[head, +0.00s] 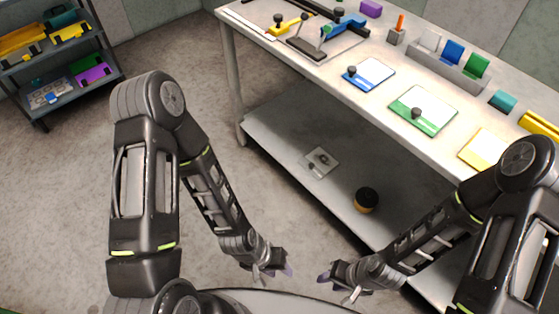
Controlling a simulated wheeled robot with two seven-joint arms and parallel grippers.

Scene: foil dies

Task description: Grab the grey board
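A small light grey board (321,161) with a dark grey knob lies flat on the lower shelf of the workbench, towards its left end. My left gripper (273,273) hangs in front of the bench, nearer to me than the board and below it in the picture. Its fingers stand apart and I see nothing between them. My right gripper (337,286) is a short way to its right, also apart from the board. Nothing covers the grey board.
A black and yellow round object (366,200) stands right of the board on the lower shelf (285,125). The bench top (330,75) above carries blue, green and yellow boards, a press and a rack. A shelf unit (42,112) with coloured parts stands at the left.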

